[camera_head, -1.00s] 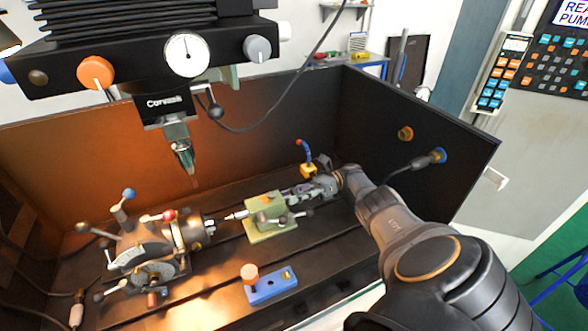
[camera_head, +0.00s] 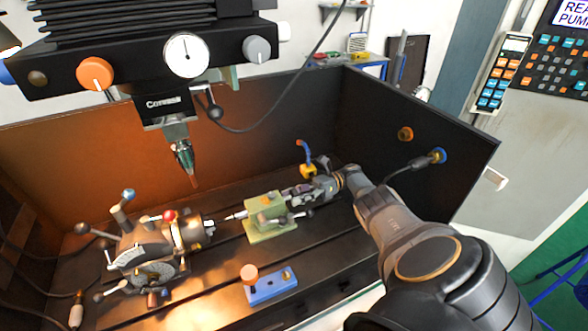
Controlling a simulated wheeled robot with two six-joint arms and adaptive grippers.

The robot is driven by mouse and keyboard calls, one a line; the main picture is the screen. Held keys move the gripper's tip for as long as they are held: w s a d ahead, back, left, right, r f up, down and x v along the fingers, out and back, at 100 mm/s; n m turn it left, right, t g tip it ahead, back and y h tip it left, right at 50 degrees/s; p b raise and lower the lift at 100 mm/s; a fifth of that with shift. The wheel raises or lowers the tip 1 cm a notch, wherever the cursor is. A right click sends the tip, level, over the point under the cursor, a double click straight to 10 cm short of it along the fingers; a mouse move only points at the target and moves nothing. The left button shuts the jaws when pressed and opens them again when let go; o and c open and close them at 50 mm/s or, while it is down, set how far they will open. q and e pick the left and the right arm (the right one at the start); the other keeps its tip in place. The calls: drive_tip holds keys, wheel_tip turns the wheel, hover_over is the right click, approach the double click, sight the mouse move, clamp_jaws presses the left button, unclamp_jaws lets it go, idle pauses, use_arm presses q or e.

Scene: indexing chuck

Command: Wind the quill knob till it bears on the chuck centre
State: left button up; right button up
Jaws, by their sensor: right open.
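The green tailstock (camera_head: 268,217) stands on the dark slotted table, its pointed quill centre (camera_head: 236,216) facing left toward the chuck. The indexing head (camera_head: 148,248) with its chuck (camera_head: 197,232) stands to the left. The quill tip is close to the chuck face; I cannot tell whether they touch. My right gripper (camera_head: 294,194) is open at the tailstock's right end, its fingers reaching left around where the quill knob sits. The knob is mostly hidden by the fingers. My left gripper is not in view.
A blue block (camera_head: 270,288) with an orange knob lies on the table in front of the tailstock. A blue-and-yellow coolant nozzle (camera_head: 306,158) rises behind my right gripper. The mill's spindle (camera_head: 184,155) hangs above. Dark enclosure walls (camera_head: 400,120) stand behind and at the right.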

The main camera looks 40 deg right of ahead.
sight(294, 191)
drive_tip(key=shift+d+r, duration=0.15)
drive_tip(key=shift+r, duration=0.4)
wheel_tip(294, 191, up, 9)
drive_tip(key=shift+f, duration=0.1)
drive_tip(key=shift+a, duration=0.2)
idle(0.3)
